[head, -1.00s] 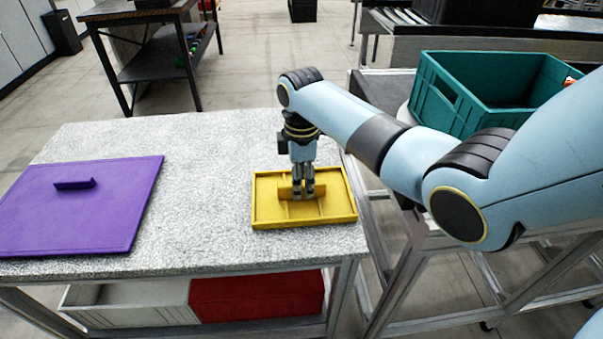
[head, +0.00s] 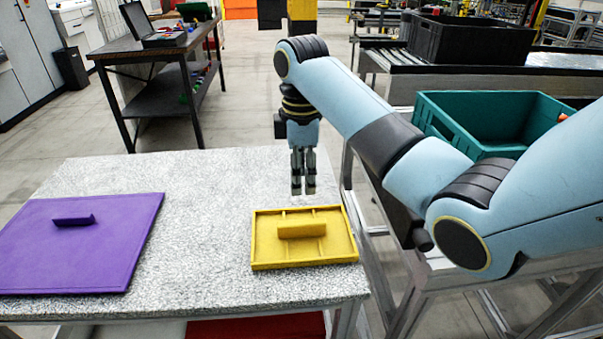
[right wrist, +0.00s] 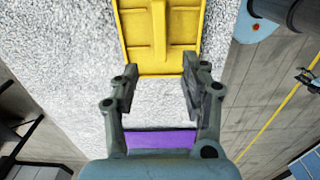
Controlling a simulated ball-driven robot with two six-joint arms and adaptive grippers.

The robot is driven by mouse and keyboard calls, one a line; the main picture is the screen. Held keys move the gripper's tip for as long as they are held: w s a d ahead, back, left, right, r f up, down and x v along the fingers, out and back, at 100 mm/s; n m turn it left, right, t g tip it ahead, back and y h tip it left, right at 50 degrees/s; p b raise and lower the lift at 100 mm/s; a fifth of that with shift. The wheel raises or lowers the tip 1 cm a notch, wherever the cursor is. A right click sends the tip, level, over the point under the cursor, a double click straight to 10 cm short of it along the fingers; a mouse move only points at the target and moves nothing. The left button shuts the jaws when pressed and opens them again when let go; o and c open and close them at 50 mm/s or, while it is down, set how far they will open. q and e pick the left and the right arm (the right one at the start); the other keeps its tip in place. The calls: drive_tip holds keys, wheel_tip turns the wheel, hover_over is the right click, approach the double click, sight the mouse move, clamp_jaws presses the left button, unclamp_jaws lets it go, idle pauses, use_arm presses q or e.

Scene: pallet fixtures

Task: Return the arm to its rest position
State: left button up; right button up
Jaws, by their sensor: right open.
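My right gripper (head: 303,190) is above and behind the yellow tray-like piece (head: 268,240), apart from it, pointing down. In the right wrist view its fingers (right wrist: 160,72) are spread with nothing between them. The yellow piece, with a raised bar handle across its middle, lies flat near the right edge of the speckled table; it also shows at the top of the right wrist view (right wrist: 180,58). My right arm reaches in from the right. My left gripper is not in view.
A purple panel (head: 70,260) with a small handle lies on the left of the speckled table (head: 205,220). A teal crate (head: 470,140) stands at the right, behind my arm. A red bin (head: 255,328) is under the table. The table's middle is clear.

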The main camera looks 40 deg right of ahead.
drive_tip(key=shift+s+f, duration=0.1)
